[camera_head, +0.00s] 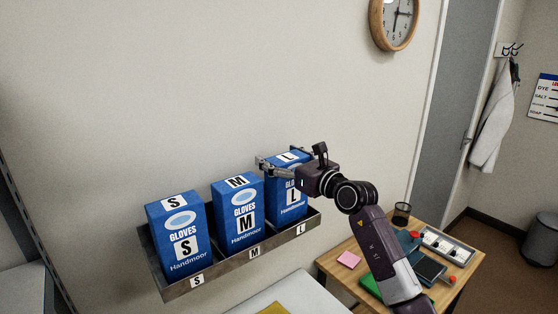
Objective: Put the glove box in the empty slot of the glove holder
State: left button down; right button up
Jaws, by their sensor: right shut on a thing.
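The glove holder (226,270) is a grey metal rack on the wall with slots labelled S, M and L. The blue S glove box (180,235) stands in the left slot and the blue M glove box (238,210) in the middle slot. The blue L glove box (287,205) is upright at the L slot, its lower end behind the holder's front rail. My right gripper (280,162) is shut on the upper part of the L box and partly hides it. Whether the box rests on the slot floor is hidden. My left gripper is not in view.
A white surface (300,294) lies below the holder. A clock (394,22) hangs above.

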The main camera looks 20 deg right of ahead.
jog(key=shift+f, duration=0.7)
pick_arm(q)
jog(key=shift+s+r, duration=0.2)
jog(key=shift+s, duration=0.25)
pick_arm(e)
jog(key=shift+f, duration=0.2)
jog(key=o, duration=2)
jog(key=shift+f, duration=0.2)
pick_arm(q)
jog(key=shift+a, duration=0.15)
pick_arm(e)
jog(key=shift+o, duration=0.2)
